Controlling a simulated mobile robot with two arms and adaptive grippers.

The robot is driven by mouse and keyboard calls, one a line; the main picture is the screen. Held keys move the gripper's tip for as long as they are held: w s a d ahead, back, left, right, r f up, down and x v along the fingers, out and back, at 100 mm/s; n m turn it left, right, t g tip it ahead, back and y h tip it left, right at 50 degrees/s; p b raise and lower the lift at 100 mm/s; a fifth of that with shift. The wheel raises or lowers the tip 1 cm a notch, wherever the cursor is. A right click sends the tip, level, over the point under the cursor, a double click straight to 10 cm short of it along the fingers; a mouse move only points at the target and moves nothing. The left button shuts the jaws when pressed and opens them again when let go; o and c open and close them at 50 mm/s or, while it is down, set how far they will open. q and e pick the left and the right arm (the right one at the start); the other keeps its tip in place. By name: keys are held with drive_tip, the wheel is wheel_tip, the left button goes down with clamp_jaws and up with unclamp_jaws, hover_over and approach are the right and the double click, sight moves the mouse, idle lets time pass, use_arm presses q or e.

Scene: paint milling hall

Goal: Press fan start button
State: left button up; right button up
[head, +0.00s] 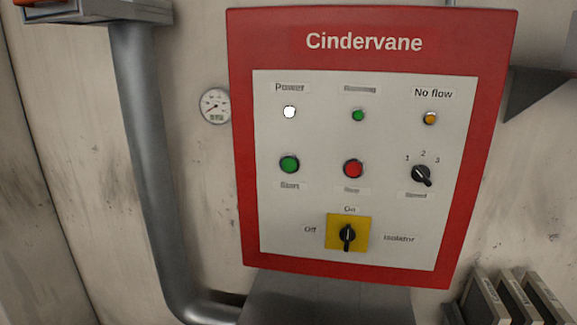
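A red-framed control panel (242,150) labelled "Cindervane" hangs on the wall ahead in the head view. The green Start button (289,164) is at the left of its middle row, with a worn "Start" label under it. A red button (353,169) is to its right, its label blurred. The white Power lamp (289,112) looks bright above the Start button. The black isolator knob (347,236) on a yellow plate stands upright, toward "On". Neither gripper is in the view.
A green lamp (358,115), an amber No flow lamp (430,118) and a black three-position knob (421,175) share the panel. A grey pipe (150,150) and a round gauge (215,105) are at left. Labelled grey slabs (487,300) stand at lower right.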

clamp_jaws()
idle(1.0)
